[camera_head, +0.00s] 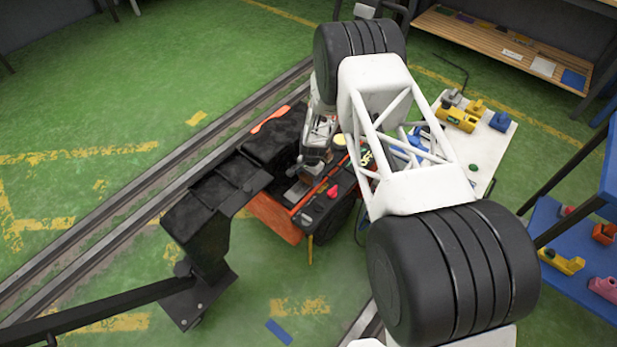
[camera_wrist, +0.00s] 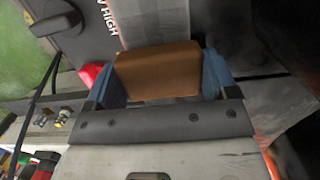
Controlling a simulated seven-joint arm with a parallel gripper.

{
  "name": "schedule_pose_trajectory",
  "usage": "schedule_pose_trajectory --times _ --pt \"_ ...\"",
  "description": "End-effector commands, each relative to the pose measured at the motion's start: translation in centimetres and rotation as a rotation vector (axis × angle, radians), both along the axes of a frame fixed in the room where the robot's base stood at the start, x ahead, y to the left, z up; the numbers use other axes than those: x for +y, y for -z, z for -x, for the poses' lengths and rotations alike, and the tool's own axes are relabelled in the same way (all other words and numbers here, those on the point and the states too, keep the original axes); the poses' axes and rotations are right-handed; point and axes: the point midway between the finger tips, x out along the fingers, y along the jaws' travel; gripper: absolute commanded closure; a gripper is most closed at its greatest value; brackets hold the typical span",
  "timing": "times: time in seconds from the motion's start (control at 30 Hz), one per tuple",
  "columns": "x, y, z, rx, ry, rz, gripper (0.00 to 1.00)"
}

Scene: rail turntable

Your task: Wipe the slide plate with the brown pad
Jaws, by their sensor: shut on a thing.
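My gripper (camera_wrist: 160,76) is shut on the brown pad (camera_wrist: 157,64), which sits between its two blue fingers in the wrist view. Just beyond the pad, a pale grey strip that looks like the slide plate (camera_wrist: 152,22) runs across a dark machine top. The pad overlaps the near end of the strip; I cannot tell whether they touch. In the head view my gripper (camera_head: 312,168) is low over the black and orange machine (camera_head: 275,212), partly hidden by my arm. A small grey metal patch (camera_head: 297,192), perhaps the plate, shows beside it; the pad is hard to make out there.
A red knob (camera_head: 333,191) stands on the machine near my gripper; it also shows in the wrist view (camera_wrist: 91,76). Rails (camera_head: 120,215) cross the green floor. A white table (camera_head: 485,150) with coloured parts and a blue shelf (camera_head: 565,230) stand at right.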

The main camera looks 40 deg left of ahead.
Motion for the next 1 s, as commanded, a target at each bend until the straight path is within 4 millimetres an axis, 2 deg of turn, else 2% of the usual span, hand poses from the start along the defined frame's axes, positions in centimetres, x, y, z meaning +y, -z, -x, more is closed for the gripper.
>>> schedule_pose_trajectory --times 0.27,1.0 --pt "0.0 0.0 0.3 0.000 -0.001 0.000 0.47" --pt "0.0 0.4 4.1 0.001 0.000 0.001 0.47"
